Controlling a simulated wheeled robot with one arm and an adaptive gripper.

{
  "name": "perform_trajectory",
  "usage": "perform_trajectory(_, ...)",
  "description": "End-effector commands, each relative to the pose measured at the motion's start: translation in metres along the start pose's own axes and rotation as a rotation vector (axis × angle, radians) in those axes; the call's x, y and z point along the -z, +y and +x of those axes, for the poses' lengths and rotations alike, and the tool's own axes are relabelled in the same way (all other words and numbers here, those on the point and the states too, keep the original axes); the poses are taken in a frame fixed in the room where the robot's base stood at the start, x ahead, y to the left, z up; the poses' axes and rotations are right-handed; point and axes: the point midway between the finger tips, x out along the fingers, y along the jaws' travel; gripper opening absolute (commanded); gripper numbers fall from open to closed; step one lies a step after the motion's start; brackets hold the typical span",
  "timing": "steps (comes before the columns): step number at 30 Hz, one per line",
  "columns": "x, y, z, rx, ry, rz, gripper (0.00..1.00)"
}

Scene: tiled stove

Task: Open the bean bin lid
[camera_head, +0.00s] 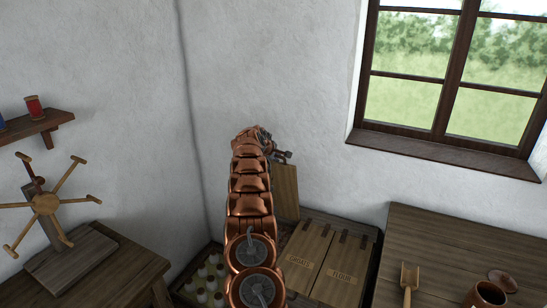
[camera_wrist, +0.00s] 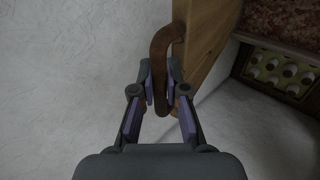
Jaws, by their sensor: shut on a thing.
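The bean bin lid (camera_head: 287,190) is a plain wooden panel standing raised and near upright at the left end of the bin chest in the head view. In the wrist view the lid (camera_wrist: 206,40) runs along the top centre, with a dark brown curved handle (camera_wrist: 159,45) on it. My gripper (camera_wrist: 160,88) is shut on this handle, its fingers on either side. In the head view my gripper (camera_head: 283,156) is at the lid's upper edge, partly hidden by my copper arm. Brown grainy contents, likely beans (camera_wrist: 285,25), show beyond the lid in the wrist view.
Shut lids marked GROATS (camera_head: 300,258) and FLOUR (camera_head: 340,274) lie beside the raised one. A crate of bottles (camera_head: 196,284) stands left of the chest. White walls stand close behind.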

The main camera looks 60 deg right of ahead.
Motion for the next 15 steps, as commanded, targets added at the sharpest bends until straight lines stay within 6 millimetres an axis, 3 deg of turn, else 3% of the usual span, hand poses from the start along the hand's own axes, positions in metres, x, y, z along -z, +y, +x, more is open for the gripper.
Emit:
perform_trajectory(6, 0.0054, 0.0006, -0.0021, -0.004, 0.009, -0.002, 0.0)
perform_trajectory(7, 0.0053, 0.0006, -0.0021, -0.004, 0.009, -0.002, 0.16)
perform_trajectory(13, 0.0017, 0.0012, -0.0008, -0.003, 0.004, 0.001, 0.37)
perform_trajectory(15, 0.0009, 0.0012, -0.0004, -0.003, 0.003, 0.001, 0.39)
